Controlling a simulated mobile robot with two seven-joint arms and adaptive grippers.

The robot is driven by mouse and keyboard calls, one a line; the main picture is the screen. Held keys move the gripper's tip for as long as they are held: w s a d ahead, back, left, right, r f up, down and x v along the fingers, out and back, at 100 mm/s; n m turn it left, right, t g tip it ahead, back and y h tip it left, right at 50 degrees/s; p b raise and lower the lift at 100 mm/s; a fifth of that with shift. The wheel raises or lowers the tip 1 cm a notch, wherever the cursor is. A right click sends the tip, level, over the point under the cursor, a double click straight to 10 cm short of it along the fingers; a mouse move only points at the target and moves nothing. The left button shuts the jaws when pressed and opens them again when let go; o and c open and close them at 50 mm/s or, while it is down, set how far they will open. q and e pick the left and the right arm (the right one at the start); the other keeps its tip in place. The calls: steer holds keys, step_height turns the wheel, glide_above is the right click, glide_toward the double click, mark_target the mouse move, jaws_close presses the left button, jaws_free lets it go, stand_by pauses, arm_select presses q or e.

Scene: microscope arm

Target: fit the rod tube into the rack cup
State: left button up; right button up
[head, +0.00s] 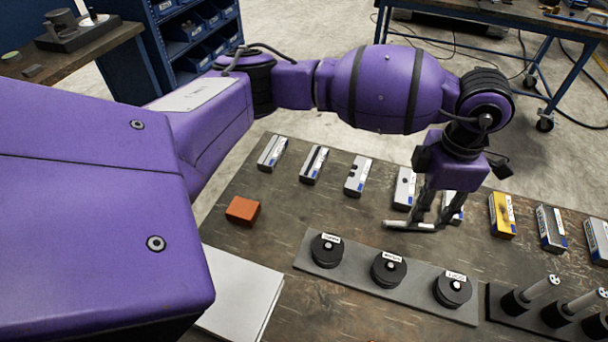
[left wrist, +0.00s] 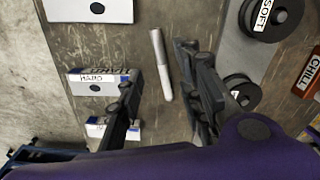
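A slim silver-white rod tube (head: 400,224) lies on the table beneath my left gripper (head: 430,222). In the left wrist view the rod tube (left wrist: 161,65) lies lengthwise ahead of the gap between the two dark fingers (left wrist: 163,110). The fingers are spread apart and do not appear to hold it. A dark rack (head: 495,320) at the lower right has several black cups (head: 515,303), with silver tubes (head: 543,286) leaning in them. The rack runs out of the picture, so not all its cups show. My right gripper is not in view.
A grey base with three black knobbed discs (head: 389,269) lies in front of my gripper. Labelled boxes, including a yellow one (head: 502,216), form a row behind. An orange block (head: 242,210) and a white panel (head: 240,290) are at left.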

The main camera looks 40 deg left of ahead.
arm_select(q)
step_height(320, 180, down, 5)
steer(key=shift+s, duration=0.1)
steer(key=shift+r, duration=0.15)
jaws_close()
